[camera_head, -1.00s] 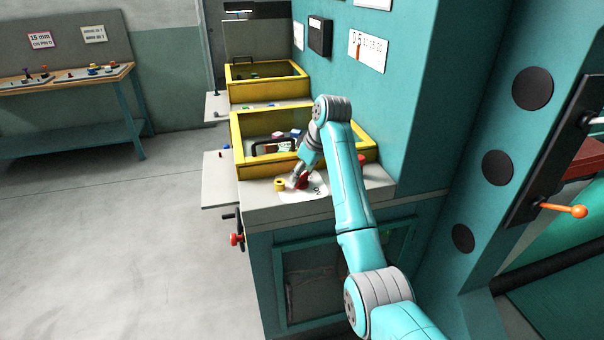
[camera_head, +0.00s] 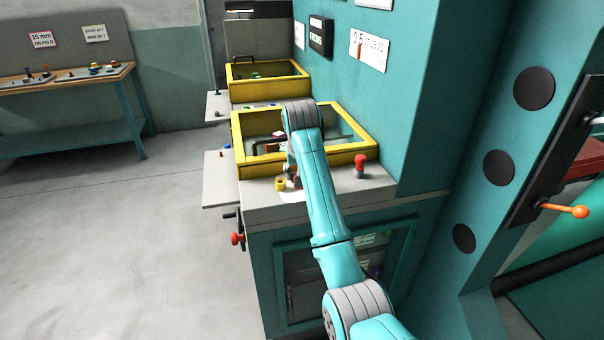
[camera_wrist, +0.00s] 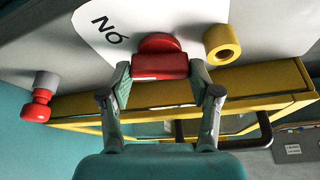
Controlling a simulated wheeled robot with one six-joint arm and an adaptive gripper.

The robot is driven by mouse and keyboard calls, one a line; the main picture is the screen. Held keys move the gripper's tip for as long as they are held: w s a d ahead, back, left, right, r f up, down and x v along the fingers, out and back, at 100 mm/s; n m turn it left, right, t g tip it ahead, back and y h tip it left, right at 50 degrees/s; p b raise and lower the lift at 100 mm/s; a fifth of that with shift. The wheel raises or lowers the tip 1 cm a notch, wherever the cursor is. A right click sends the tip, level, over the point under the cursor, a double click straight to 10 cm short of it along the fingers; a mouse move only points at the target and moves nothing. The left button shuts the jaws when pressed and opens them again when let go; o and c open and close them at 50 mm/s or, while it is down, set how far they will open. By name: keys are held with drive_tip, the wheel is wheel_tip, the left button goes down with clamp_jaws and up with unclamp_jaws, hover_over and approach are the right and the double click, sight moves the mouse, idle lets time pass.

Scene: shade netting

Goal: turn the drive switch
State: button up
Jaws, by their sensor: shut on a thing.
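The drive switch appears as a red knob (camera_wrist: 160,65) on a white plate (camera_wrist: 113,35) with black lettering that reads "ON", upside down in the wrist view. My gripper (camera_wrist: 161,76) has one finger on each side of the red knob and is shut on it. In the head view my arm covers most of the switch and its plate, at the front of the grey worktop (camera_head: 330,196). How far the knob is turned is hard to tell.
A yellow ring-shaped part (camera_wrist: 222,44) sits close beside the switch. A red knob on a grey base (camera_wrist: 40,100) stands to the other side. A yellow-framed guard with a black handle (camera_head: 305,154) lies just behind. A teal wall (camera_head: 400,130) rises on the right.

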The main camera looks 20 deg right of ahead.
drive_tip(key=m+h, duration=0.1)
drive_tip(key=m, duration=0.2)
drive_tip(key=m+g+h, duration=0.1)
drive_tip(key=m, duration=0.1)
drive_tip(key=shift+a+f+m, duration=0.1)
drive_tip(key=shift+m, duration=0.3)
idle(0.4)
drive_tip(key=o, duration=1.1)
drive_tip(key=shift+o, duration=0.2)
